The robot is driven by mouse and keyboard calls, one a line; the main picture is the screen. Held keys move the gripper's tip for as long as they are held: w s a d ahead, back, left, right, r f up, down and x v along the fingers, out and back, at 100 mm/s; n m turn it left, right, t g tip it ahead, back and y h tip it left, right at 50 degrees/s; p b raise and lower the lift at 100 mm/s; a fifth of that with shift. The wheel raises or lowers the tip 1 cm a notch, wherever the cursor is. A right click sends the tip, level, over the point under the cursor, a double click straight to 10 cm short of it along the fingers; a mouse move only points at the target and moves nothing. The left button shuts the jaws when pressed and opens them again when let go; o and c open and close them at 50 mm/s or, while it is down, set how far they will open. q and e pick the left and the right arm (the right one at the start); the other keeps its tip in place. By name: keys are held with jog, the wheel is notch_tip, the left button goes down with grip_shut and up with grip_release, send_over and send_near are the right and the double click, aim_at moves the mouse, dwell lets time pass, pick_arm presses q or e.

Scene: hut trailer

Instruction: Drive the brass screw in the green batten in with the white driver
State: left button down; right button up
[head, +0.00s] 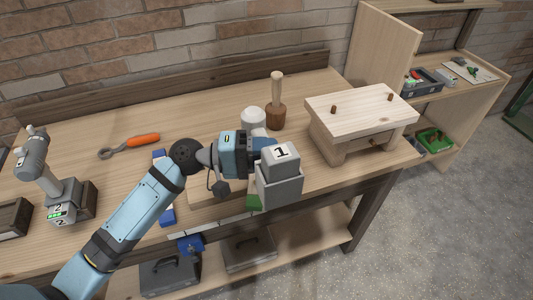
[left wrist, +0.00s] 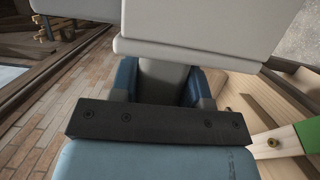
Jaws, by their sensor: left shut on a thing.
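My left gripper (head: 262,146) is shut on the handle of the white driver (head: 281,154), whose blocky end marked "1" faces up above the bench's front edge. In the left wrist view, the gripper's blue fingers (left wrist: 166,88) flank the grey handle, and the driver's pale block (left wrist: 200,28) fills the top. The driver's tip is not clearly visible. The green batten (head: 254,202) is mostly hidden below the driver; it also shows in the left wrist view (left wrist: 309,135). There a small brass-coloured round spot, likely the screw (left wrist: 273,142), lies beside the green face. My right gripper is not in view.
A second driver (head: 35,160) marked "2" stands at left. An orange-handled tool (head: 143,140), a mallet (head: 275,105) and a small wooden stool (head: 360,105) with pegs are on the bench (head: 205,118). A white rounded object (head: 253,117) shows behind my gripper.

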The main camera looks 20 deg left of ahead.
pick_arm(q)
jog(key=shift+r, duration=0.1)
jog(key=shift+f+b, duration=2.45)
jog(key=shift+f, duration=0.35)
jog(key=shift+f, duration=0.15)
jog(key=shift+f+b, duration=0.5)
jog(key=shift+b, duration=0.1)
